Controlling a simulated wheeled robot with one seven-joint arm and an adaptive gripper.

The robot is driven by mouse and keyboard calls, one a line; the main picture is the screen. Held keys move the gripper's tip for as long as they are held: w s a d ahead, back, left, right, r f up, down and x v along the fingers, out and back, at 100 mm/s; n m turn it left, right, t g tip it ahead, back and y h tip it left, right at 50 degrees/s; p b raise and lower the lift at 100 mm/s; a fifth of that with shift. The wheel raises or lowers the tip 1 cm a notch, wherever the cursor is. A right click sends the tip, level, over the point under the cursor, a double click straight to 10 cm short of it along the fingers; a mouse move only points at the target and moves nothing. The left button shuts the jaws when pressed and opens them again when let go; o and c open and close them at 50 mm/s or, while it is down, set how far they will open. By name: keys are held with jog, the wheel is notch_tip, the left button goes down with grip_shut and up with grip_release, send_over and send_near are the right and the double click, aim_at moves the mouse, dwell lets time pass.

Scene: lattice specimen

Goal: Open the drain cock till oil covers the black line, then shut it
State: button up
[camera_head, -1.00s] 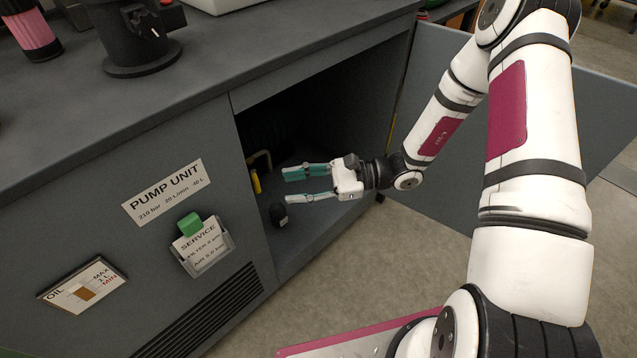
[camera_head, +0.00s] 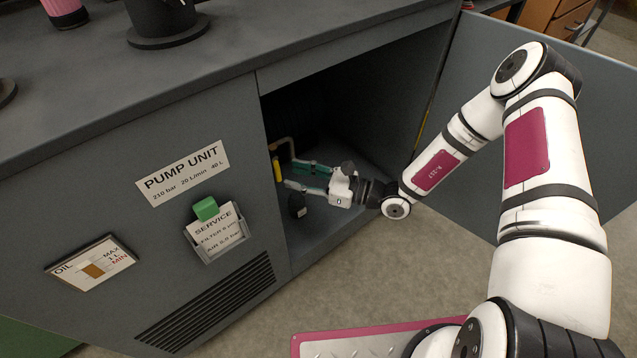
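In the head view, a yellow handle (camera_head: 277,167), seemingly the drain cock's lever, hangs by a bent tan pipe (camera_head: 287,143) just inside the open cupboard's left edge. A small dark cup (camera_head: 297,206) stands on the cupboard floor, below and a little right of the handle. No oil or black line can be made out on it. My gripper (camera_head: 290,174) reaches in from the right, its teal-padded fingers apart and pointing left at the handle. The fingertips look close to the handle; I cannot tell whether they touch it.
The cupboard (camera_head: 365,58) is dark inside; its door (camera_head: 545,120) stands wide open at right, behind my arm. The front panel carries a PUMP UNIT label (camera_head: 183,172), a SERVICE card holder (camera_head: 220,237) with a green block, and an oil gauge plate (camera_head: 92,265).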

aim_at(277, 171)
jog(key=shift+b+x, duration=0.75)
jog(key=shift+x, duration=2.2)
grip_shut()
